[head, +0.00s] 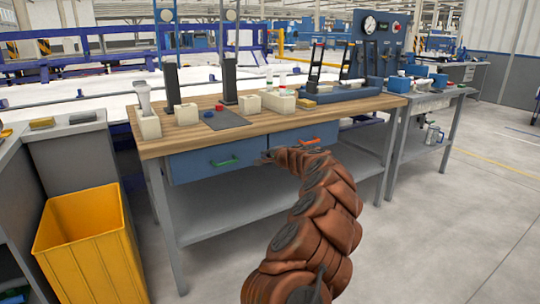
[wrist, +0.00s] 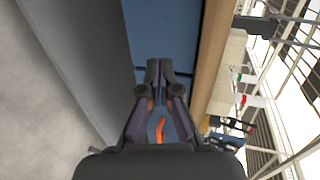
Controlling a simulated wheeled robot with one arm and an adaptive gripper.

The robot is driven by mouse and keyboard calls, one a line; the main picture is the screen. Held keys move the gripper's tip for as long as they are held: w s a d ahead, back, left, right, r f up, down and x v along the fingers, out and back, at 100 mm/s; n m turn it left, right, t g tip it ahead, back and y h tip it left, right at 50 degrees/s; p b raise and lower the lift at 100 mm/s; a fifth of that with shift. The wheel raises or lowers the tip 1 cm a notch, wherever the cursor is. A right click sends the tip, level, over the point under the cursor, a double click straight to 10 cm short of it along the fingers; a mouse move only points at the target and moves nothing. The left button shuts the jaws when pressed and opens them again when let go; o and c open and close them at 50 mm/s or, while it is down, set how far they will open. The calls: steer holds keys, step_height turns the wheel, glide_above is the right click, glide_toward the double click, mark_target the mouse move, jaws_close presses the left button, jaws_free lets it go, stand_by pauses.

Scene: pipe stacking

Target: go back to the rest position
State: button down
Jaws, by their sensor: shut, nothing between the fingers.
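My arm reaches forward in the head view, and my gripper (head: 264,157) is in front of the workbench's drawer fronts, below the wooden top (head: 262,124). In the wrist view my gripper (wrist: 159,66) has its fingers together with nothing between them. Behind them is the blue drawer front (wrist: 168,30). The left drawer has a green handle (head: 226,162). The right drawer's orange handle (head: 310,142) shows above my arm, and also between the finger links in the wrist view (wrist: 161,128). Both drawers look shut. My arm hides part of the right drawer front.
On the bench stand a pale cup-like piece (head: 143,98) in a beige block (head: 149,126), a dark mat (head: 231,120) and several other blocks. A yellow bin (head: 88,250) stands at the left. A grey side table (head: 436,96) is at the right. The right floor is clear.

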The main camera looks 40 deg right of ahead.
steer(key=shift+v, duration=1.4)
